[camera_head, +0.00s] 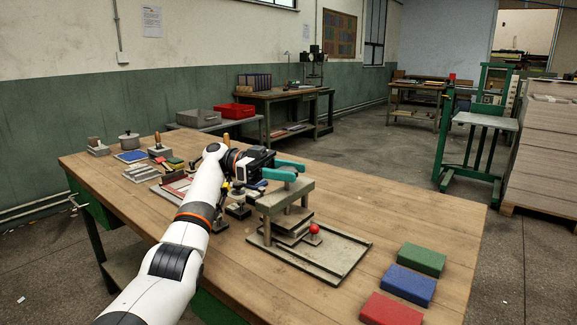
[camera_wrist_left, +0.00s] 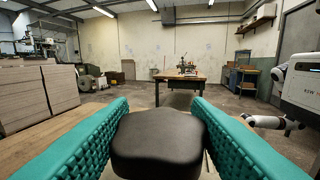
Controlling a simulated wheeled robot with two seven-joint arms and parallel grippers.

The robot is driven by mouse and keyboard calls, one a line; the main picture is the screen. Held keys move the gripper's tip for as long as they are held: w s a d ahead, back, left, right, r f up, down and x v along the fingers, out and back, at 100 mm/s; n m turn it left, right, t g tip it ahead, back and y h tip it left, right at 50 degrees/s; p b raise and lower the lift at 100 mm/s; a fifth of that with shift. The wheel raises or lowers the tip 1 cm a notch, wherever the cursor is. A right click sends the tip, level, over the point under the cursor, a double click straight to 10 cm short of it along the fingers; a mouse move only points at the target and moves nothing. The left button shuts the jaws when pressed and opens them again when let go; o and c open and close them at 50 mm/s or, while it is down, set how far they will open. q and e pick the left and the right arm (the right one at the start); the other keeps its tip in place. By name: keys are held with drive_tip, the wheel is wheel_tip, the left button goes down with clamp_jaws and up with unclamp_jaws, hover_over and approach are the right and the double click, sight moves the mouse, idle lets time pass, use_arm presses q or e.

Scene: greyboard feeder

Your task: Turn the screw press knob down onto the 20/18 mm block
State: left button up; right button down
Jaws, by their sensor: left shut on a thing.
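The screw press (camera_head: 284,198) is a grey-beige frame standing on a flat base tray (camera_head: 328,250) near the middle of the bench. My left gripper (camera_head: 287,171), with teal fingers, is at the top of the press. In the left wrist view a black rounded knob (camera_wrist_left: 158,145) sits between the two teal fingers, and they are shut on it. The knob is hidden by the gripper in the head view. Flat grey plates (camera_head: 292,233) lie under the press. I cannot tell which of these is the 20/18 mm block. My right gripper is not in view.
A small red ball knob (camera_head: 314,229) stands beside the press. Green (camera_head: 422,259), blue (camera_head: 408,285) and red (camera_head: 391,310) blocks lie at the bench's right end. Small tools and a pot (camera_head: 129,140) fill the left end.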

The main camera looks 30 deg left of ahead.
use_arm(q)
drive_tip(key=shift+f+m+g, duration=0.15)
drive_tip(key=shift+m+g, duration=0.35)
drive_tip(key=shift+g, duration=0.3)
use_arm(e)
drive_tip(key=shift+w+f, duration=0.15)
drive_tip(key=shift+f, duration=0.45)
use_arm(q)
drive_tip(key=o, duration=1)
drive_tip(key=shift+a, duration=0.2)
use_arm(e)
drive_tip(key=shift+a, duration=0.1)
use_arm(q)
drive_tip(key=shift+d, duration=0.15)
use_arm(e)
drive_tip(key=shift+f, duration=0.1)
